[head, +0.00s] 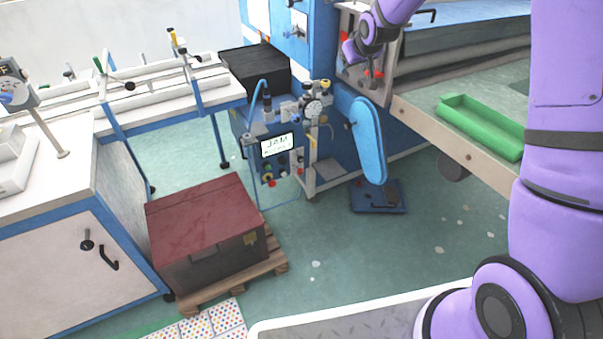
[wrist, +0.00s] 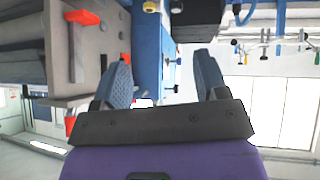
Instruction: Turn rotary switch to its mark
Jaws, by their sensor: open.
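A tilted panel with a blue knob (head: 6,98) and partly cut-off lettering stands on a post at the left edge of the head view. It may be the rotary switch, but its mark is not readable. A control box with a lit display (head: 277,145) and several small coloured knobs stands near the middle; I cannot tell whether one of these is the switch. My gripper (head: 372,76) is at the top centre, in front of the blue machine and far from the left panel. In the wrist view my gripper (wrist: 160,82) has its two blue-grey fingers spread, with nothing between them.
A red-topped crate (head: 207,225) sits on a pallet at the lower left. A white cabinet (head: 62,235) with a worktop stands left. A blue guard (head: 368,140) and a bench with a green tray (head: 480,127) are on the right.

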